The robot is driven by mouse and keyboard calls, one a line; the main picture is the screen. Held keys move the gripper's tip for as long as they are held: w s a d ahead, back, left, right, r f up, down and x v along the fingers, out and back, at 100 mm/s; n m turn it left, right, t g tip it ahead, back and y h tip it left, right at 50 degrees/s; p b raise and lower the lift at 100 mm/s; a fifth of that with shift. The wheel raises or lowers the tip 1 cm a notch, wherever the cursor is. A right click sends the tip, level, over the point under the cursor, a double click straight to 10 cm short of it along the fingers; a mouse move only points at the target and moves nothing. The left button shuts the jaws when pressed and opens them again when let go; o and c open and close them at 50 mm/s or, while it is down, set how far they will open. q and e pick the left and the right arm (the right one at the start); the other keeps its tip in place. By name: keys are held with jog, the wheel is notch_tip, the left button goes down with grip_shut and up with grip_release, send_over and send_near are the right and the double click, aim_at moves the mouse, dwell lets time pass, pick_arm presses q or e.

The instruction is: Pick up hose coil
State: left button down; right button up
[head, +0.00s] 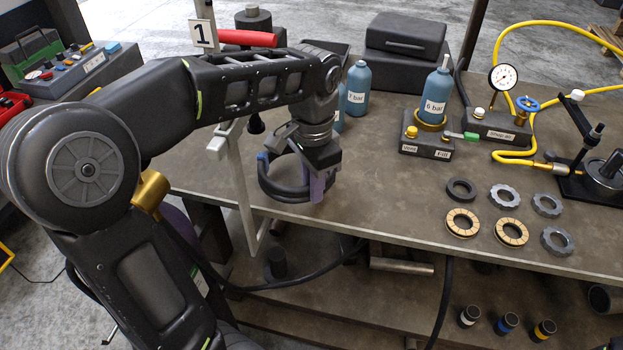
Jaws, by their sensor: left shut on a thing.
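The hose coil (285,188) is a black ring of hose near the front left edge of the workbench. My left gripper (312,188) comes down on the coil's right side, with a purple finger showing against it. The gripper is shut on the coil's hose. The coil looks roughly level; I cannot tell whether it touches the bench top or hangs just above it. My left wrist hides part of the coil's far side. My right gripper is not in view.
The bench (390,200) is clear right of the coil. Blue bottles (357,90) and a fill station (428,140) stand behind. Several rings and discs (462,222) lie at right. A pale upright frame (240,180) stands close left of the coil.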

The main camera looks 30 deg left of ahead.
pick_arm(q)
jog(key=s+d+b, duration=0.2)
jog(key=s+d, duration=0.6)
jog(key=s, duration=0.3)
jog(key=shift+d+b, duration=0.3)
jog(key=shift+d, duration=0.1)
jog(key=shift+w, duration=0.1)
